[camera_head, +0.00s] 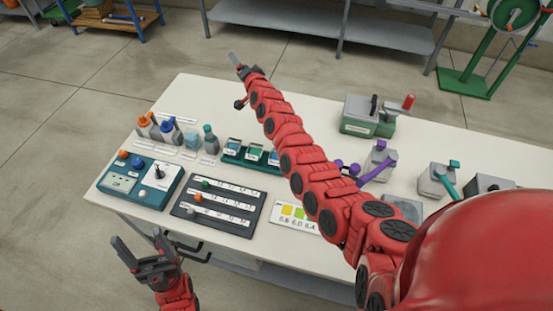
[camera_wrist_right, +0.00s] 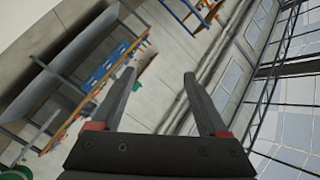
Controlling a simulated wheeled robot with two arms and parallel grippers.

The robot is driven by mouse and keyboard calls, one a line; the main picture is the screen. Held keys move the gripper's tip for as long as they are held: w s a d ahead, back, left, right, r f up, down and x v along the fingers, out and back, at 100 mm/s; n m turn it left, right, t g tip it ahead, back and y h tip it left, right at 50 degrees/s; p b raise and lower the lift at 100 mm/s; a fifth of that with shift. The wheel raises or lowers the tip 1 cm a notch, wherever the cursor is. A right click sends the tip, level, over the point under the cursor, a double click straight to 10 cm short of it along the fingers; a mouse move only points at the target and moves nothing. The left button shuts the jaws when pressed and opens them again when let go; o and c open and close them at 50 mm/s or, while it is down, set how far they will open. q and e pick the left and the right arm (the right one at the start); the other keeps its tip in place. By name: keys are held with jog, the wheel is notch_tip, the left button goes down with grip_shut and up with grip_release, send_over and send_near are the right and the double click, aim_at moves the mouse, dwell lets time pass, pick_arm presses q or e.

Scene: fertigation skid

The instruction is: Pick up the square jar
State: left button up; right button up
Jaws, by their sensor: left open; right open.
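A small light-blue, square-looking jar (camera_head: 192,139) stands in the row of bottles at the back left of the white table; I take it to be the square jar, but it is small in the picture. My left gripper (camera_head: 138,242) is open and empty in front of the table's near left edge, well apart from the jar. My right arm reaches across the table, and its gripper (camera_head: 238,62) is beyond the far edge. In the right wrist view the right gripper (camera_wrist_right: 160,75) is open with nothing between its fingers.
Capped bottles (camera_head: 167,130) and a dark-capped bottle (camera_head: 210,141) flank the jar. A green rack (camera_head: 233,157) of small jars is to the right. A blue meter box (camera_head: 140,182) and a dark slotted board (camera_head: 217,207) lie in front. My right arm crosses the table's middle.

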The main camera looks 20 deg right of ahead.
jog(key=s+a+n+g+y, duration=0.3)
jog(key=s+a+g, duration=0.1)
jog(key=a+g, duration=0.25)
jog(key=s+d+f+g+h, duration=0.2)
jog(key=s+d+g, duration=0.35)
jog(key=s, duration=0.45)
jog(key=s+d+f+g+h, duration=0.25)
jog(key=s+d+g, duration=0.3)
jog(key=s, duration=0.45)
jog(key=shift+t, duration=0.35)
notch_tip(320, 180, down, 13)
jog(key=shift+w+p, duration=0.15)
jog(key=shift+p, duration=1.05)
notch_tip(320, 180, down, 3)
jog(key=shift+w+r+p, duration=0.1)
jog(key=shift+w+p, duration=0.05)
jog(key=shift+p, duration=0.15)
jog(key=shift+d+f, duration=0.15)
jog(key=shift+f, duration=0.35)
